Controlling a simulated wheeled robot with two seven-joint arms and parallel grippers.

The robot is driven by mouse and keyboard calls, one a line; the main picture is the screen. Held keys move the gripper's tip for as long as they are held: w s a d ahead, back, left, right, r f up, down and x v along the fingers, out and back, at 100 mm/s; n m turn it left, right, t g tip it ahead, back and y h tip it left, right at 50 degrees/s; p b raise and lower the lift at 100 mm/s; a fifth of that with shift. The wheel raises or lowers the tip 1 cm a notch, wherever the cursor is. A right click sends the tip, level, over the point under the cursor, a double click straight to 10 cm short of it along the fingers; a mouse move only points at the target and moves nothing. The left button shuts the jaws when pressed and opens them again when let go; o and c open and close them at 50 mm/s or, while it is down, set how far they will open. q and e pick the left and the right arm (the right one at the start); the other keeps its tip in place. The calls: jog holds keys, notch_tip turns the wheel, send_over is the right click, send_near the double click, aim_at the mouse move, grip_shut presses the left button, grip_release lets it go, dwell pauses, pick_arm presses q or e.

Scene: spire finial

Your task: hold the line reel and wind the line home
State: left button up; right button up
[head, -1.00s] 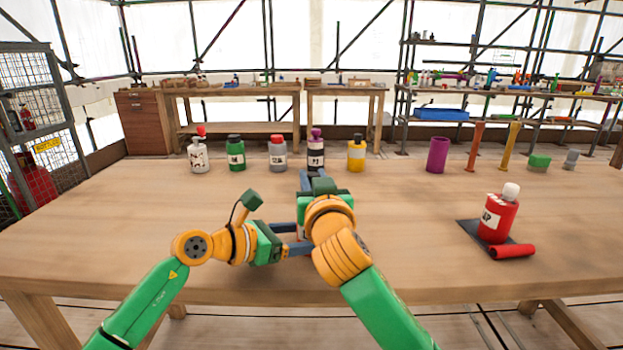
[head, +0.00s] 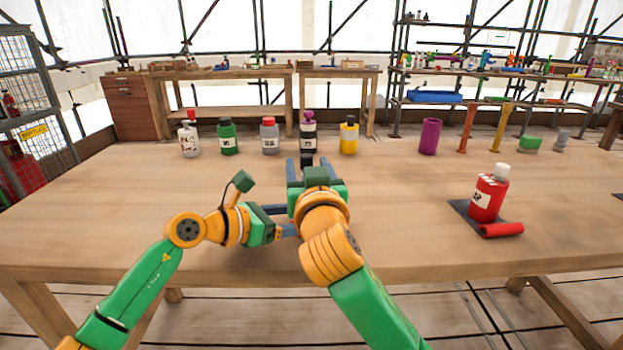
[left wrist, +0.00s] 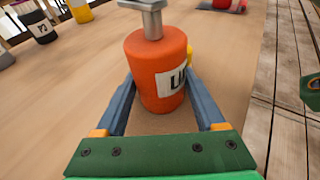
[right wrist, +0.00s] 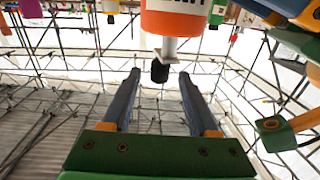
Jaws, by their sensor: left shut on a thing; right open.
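The line reel (left wrist: 160,70) is an orange cylinder with a white label and a grey metal crank arm (left wrist: 152,20) on top. My left gripper (head: 287,220) is shut on the reel's sides, as the left wrist view shows. In the right wrist view the reel (right wrist: 175,18) is at the top edge, with a grey shaft and a black knob (right wrist: 160,72). My right gripper (right wrist: 159,76) is open, its fingers on either side of the knob in that picture; contact cannot be seen. In the head view my right gripper (head: 307,167) and its arm hide the reel.
Several bottles stand in a row across the table (head: 400,220), including a green one (head: 228,140) and a yellow one (head: 349,138). A red bottle (head: 488,196) stands on a dark mat at right, beside a red roll (head: 502,230). The table between is clear.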

jog(key=s+d, duration=0.1)
jog(key=s, duration=0.8)
